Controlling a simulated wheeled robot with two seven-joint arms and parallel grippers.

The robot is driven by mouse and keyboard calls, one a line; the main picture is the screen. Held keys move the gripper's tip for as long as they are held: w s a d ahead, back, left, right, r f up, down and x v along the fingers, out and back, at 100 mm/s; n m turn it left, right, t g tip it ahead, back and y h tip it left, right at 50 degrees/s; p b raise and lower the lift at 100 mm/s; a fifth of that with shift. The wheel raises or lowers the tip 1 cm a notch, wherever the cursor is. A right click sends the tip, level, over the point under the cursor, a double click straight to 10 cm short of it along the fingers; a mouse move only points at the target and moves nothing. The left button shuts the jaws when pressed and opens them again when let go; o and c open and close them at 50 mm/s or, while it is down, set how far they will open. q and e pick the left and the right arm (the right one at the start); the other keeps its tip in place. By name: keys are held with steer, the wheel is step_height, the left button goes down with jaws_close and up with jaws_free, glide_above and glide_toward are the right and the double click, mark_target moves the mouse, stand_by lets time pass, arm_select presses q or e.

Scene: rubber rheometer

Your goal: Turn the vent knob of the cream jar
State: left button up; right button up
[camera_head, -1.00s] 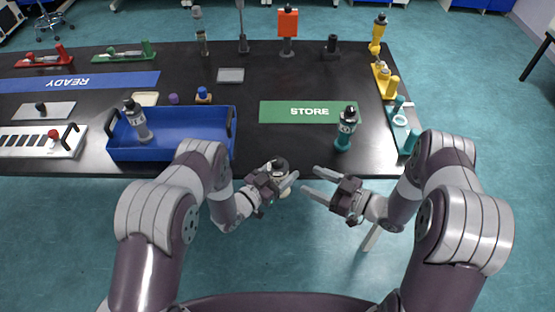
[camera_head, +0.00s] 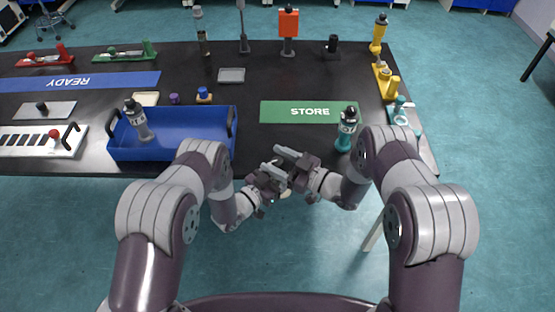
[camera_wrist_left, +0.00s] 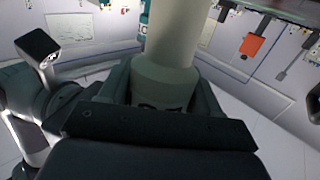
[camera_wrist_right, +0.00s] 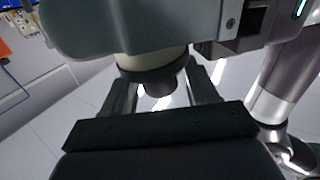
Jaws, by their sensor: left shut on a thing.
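The cream jar is mostly hidden in the head view; a cream patch (camera_head: 285,194) of it shows below the grippers. In the left wrist view the jar (camera_wrist_left: 165,75) stands between the fingers of my left gripper (camera_wrist_left: 163,95), which is shut on it. In the right wrist view the cream body (camera_wrist_right: 150,61) ends in a dark vent knob (camera_wrist_right: 160,80). My right gripper (camera_wrist_right: 161,92) is open, with one finger on each side of the knob and visible gaps. In the head view my right gripper (camera_head: 281,163) overlaps my left gripper (camera_head: 268,180).
Both grippers are in front of the black table's (camera_head: 270,140) near edge. A blue tray (camera_head: 190,152) holding a grey bottle (camera_head: 138,120) is at left.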

steer(key=c, duration=0.8)
steer(key=shift+m+t+h, duration=1.3)
steer(key=shift+m+t, duration=0.3)
steer(key=shift+t, duration=0.4)
steer(key=shift+d, duration=0.1)
steer(key=o, duration=1)
steer(key=v, duration=1.2)
